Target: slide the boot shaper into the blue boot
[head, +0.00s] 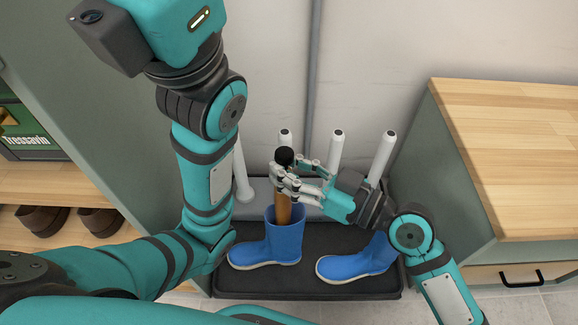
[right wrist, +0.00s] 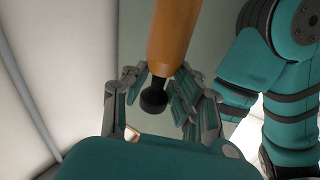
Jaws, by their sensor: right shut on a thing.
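A blue boot (head: 285,243) stands upright on the dark tray, its toe to the left. The boot shaper (head: 284,207), a brown wooden rod with a black knob, stands nearly upright with its lower end in the boot's opening. How deep it reaches is hidden by the boot wall. My right gripper (head: 291,178) is shut on the shaper just under the knob. In the right wrist view the shaper (right wrist: 174,40) comes down from the top, its knob (right wrist: 153,97) between the fingers. My left gripper is out of view; only its arm shows.
A second blue boot (head: 352,264) stands to the right, its shaft partly behind my right arm. The dark tray (head: 312,285) has several white pegs (head: 336,150) behind it. A wooden-topped cabinet (head: 510,130) stands right; a shelf with brown shoes (head: 42,219) is left.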

